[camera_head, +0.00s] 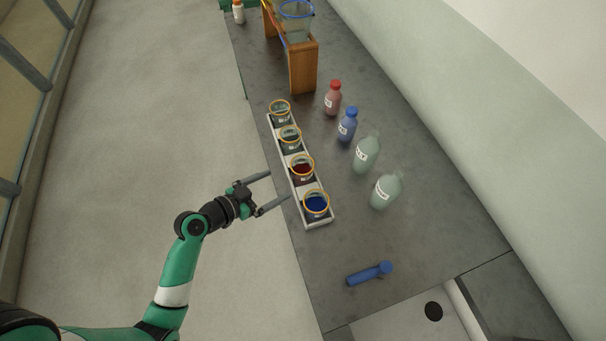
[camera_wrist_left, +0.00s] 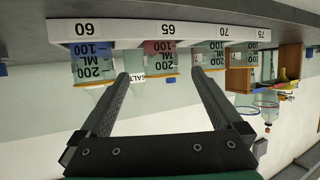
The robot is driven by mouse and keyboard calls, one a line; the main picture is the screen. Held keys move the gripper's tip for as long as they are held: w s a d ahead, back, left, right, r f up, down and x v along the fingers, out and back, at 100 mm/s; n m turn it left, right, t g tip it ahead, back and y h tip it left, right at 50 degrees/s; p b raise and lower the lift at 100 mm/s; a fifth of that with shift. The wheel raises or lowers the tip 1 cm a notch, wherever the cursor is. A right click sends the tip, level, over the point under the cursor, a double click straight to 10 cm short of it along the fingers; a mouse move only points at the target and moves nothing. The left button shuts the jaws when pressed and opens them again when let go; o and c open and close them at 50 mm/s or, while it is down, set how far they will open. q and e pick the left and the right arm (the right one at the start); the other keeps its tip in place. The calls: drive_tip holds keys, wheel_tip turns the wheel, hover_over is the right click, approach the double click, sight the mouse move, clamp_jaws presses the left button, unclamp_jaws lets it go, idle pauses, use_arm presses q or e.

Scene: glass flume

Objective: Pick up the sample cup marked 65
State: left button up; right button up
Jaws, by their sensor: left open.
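A white rack (camera_wrist_left: 130,43) bears the labels 60, 65, 70 and 75 and appears upside down in the left wrist view. The cup at label 65 (camera_wrist_left: 160,62) holds dark red liquid and has an orange rim; in the head view it is the red cup (camera_head: 301,172), second from the near end. My left gripper (camera_head: 279,186) is open and empty, left of the rack and apart from it. In the left wrist view its fingertips (camera_wrist_left: 158,75) point toward the rack, one on either side of the 65 cup. My right gripper is not in view.
Neighbouring cups are the blue one (camera_head: 316,206) at the near end and a greenish one (camera_head: 290,139) beyond. Bottles, including a red-capped one (camera_head: 333,100) and a blue-capped one (camera_head: 347,126), stand right of the rack. A blue tool (camera_head: 368,274) lies nearer. A wooden stand (camera_head: 303,66) is at the back.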

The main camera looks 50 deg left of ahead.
use_arm(q)
approach(309, 167)
drive_tip(key=shift+w+d+f+b, duration=0.1)
drive_tip(key=shift+w+f+b, duration=0.35)
drive_tip(key=shift+w+f, duration=0.3)
drive_tip(key=x, duration=0.3)
drive_tip(key=b+x, duration=0.1)
drive_tip(key=x, duration=0.1)
drive_tip(key=shift+w+r, duration=0.2)
drive_tip(key=shift+r, duration=0.15)
drive_tip(key=c, duration=1.3)
drive_tip(key=shift+o, duration=0.2)
drive_tip(key=shift+r+p, duration=0.35)
drive_tip(key=shift+r, duration=0.25)
wheel_tip(309, 167, up, 3)
drive_tip(key=shift+f+p, duration=0.15)
drive_tip(key=shift+p, duration=0.4)
drive_tip(key=s+d+r+p, duration=0.5)
drive_tip(key=s+d+r, duration=0.4)
drive_tip(key=s, duration=0.1)
drive_tip(key=shift+d, duration=0.4)
